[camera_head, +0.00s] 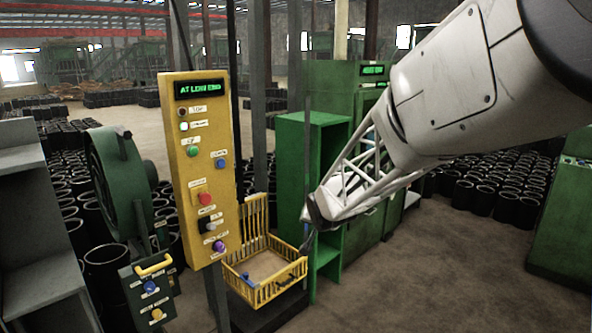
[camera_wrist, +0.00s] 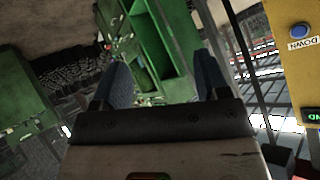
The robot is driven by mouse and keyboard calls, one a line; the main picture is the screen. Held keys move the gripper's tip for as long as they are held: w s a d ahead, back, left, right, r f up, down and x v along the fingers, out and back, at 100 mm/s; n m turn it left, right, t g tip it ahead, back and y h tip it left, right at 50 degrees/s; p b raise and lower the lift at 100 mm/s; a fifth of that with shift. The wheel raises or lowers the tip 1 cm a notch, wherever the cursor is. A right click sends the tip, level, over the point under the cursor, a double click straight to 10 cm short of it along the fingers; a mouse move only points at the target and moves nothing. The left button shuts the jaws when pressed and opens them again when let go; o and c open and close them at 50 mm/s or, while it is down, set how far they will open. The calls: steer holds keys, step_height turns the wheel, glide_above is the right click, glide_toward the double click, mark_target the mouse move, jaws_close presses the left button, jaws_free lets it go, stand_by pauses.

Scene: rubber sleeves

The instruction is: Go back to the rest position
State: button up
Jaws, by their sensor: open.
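My gripper (camera_head: 308,222) reaches in from the upper right in the head view, at the end of my pale arm. It is in front of the green shelf cabinet and just above the right rim of the yellow basket (camera_head: 262,292). In the wrist view, the two dark blue fingers of my gripper (camera_wrist: 160,85) stand wide apart with nothing between them but the distant green cabinet. In the head view the fingertips are small and partly hidden, so I cannot tell whether they touch the basket.
A yellow control panel (camera_head: 203,165) with several buttons and a lit display stands left of my gripper. Its edge shows in the wrist view (camera_wrist: 302,70). The green shelf cabinet (camera_head: 330,125) stands behind my gripper. Many black sleeves (camera_head: 500,205) cover the floor behind. Open floor (camera_head: 440,265) lies at the right.

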steer(key=s+d+r+g+h, duration=0.1)
steer(key=s+d+r, duration=0.15)
steer(key=s, duration=0.45)
steer(key=s+d+r+g, duration=0.1)
steer(key=s+d, duration=0.3)
steer(key=s, duration=0.4)
steer(key=s+d+r+g+h, duration=0.1)
steer(key=s+d+g, duration=0.15)
steer(key=s, duration=0.45)
steer(key=s+d+f+n+g, duration=0.1)
steer(key=s+d+n+g, duration=0.1)
steer(key=s, duration=2)
steer(key=shift+d+g, duration=0.45)
steer(key=shift+d, duration=0.45)
